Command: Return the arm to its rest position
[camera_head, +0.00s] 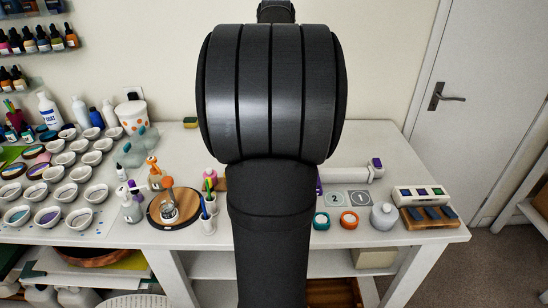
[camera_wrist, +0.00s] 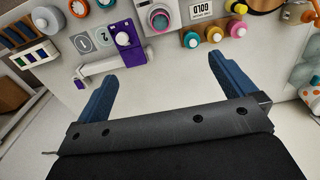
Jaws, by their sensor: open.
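My gripper (camera_wrist: 148,68) shows in the wrist view, with its two blue fingers spread wide and nothing between them. Its fingers are over a bare stretch of white tabletop, with the purple-and-white device beyond the left finger. In the head view my dark arm stands upright through the middle of the picture and hides the centre of the table; the gripper itself cannot be made out there.
The white table (camera_head: 330,150) holds many white cups (camera_head: 68,194) at left, a round wooden board (camera_head: 157,212) and a switch box (camera_head: 420,195) at right. The wrist view shows a purple-and-white device (camera_wrist: 124,52), numbered tiles (camera_wrist: 84,43) and small coloured jars (camera_wrist: 214,33).

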